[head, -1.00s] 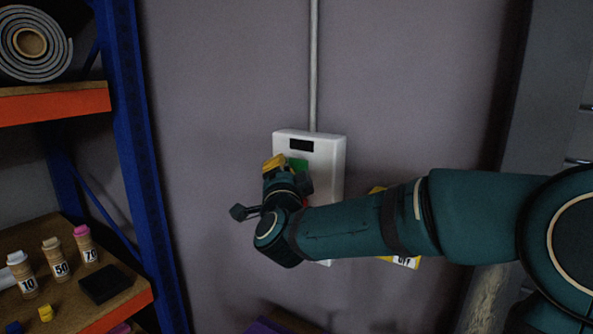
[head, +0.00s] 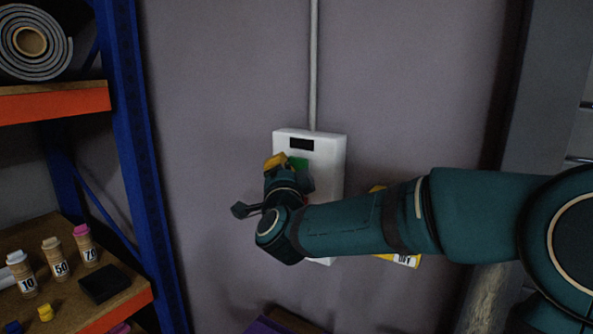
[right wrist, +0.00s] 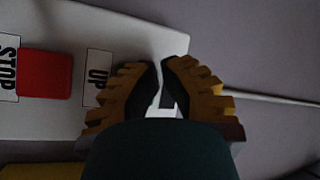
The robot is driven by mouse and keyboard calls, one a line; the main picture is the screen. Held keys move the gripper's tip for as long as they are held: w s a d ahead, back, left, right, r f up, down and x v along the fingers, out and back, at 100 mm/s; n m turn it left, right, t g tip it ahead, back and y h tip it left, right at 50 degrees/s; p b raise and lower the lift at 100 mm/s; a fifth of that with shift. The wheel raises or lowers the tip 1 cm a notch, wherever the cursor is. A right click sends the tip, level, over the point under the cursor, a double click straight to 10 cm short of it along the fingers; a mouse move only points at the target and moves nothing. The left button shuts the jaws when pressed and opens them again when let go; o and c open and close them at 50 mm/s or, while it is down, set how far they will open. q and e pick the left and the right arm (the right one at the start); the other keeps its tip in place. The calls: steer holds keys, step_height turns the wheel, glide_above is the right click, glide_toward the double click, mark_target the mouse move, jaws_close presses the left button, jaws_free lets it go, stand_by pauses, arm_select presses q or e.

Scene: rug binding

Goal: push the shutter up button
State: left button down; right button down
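A white control box (head: 327,153) is fixed to the wall, with a dark window at its top. A green button (head: 298,164) shows beside my right gripper's yellow fingertips (head: 275,162) in the head view. An "UP" label (right wrist: 98,76) is just left of the fingers, and a red button (right wrist: 45,75) with a "STOP" label (right wrist: 8,68) is farther left. The fingers hide the green button there; I cannot tell whether they touch it. My left gripper is not in view.
A conduit (head: 314,70) runs up the wall from the box. A blue-post shelf (head: 128,110) with a rolled rug (head: 57,62) and numbered bottles stands at left. A yellow sign (head: 400,260) is partly hidden behind my right arm.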

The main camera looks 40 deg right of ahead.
steer(key=shift+w+d, duration=0.1)
steer(key=shift+d, duration=0.15)
